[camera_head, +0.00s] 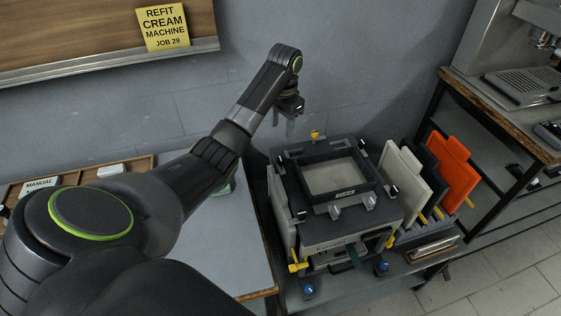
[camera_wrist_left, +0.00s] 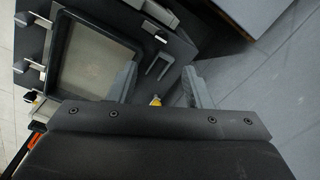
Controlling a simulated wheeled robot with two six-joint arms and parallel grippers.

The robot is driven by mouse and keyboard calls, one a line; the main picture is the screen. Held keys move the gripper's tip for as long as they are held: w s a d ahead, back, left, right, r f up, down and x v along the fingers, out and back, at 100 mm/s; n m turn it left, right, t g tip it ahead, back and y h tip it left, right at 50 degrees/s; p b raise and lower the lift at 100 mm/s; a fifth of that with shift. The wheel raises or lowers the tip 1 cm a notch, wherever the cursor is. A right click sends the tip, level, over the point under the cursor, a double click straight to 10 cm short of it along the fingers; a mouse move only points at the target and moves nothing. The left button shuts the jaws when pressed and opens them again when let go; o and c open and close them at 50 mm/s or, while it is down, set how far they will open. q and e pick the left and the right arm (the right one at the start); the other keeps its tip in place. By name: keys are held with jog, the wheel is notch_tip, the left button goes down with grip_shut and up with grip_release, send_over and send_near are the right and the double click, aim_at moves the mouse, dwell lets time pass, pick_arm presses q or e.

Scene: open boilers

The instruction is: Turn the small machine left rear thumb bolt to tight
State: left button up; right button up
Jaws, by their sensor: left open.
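The small machine (camera_head: 345,235) is a dark box with a raised square frame around a pale window on top. Small silver-and-black fittings sit near the frame's corners, one at the left rear corner (camera_head: 279,159); I cannot tell how its thumb bolt is turned. A yellow knob (camera_head: 315,135) stands at the rear edge. My left gripper (camera_head: 289,125) is open and empty, pointing down above and behind the machine's rear side. In the left wrist view the machine's top (camera_wrist_left: 100,55) lies beyond the open fingers (camera_wrist_left: 160,72), with a bit of yellow (camera_wrist_left: 155,101) between them. My right gripper is out of view.
Upright white, dark and orange panels (camera_head: 447,165) stand right of the machine. A wooden-topped bench with a steel appliance (camera_head: 515,85) is at the far right. A grey-topped table (camera_head: 225,240) lies to the left, and the wall is behind.

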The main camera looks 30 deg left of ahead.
aim_at(280, 159)
pick_arm(q)
notch_tip(280, 159, down, 6)
jog(key=b, duration=0.4)
jog(key=shift+a+r+b, duration=0.15)
jog(key=shift+r+b, duration=0.1)
jog(key=shift+b, duration=0.05)
jog(key=f, duration=0.3)
jog(key=f+p, duration=0.1)
jog(key=f, duration=0.3)
jog(key=shift+a, duration=0.2)
jog(key=shift+w+f, duration=0.1)
jog(key=shift+f, duration=0.5)
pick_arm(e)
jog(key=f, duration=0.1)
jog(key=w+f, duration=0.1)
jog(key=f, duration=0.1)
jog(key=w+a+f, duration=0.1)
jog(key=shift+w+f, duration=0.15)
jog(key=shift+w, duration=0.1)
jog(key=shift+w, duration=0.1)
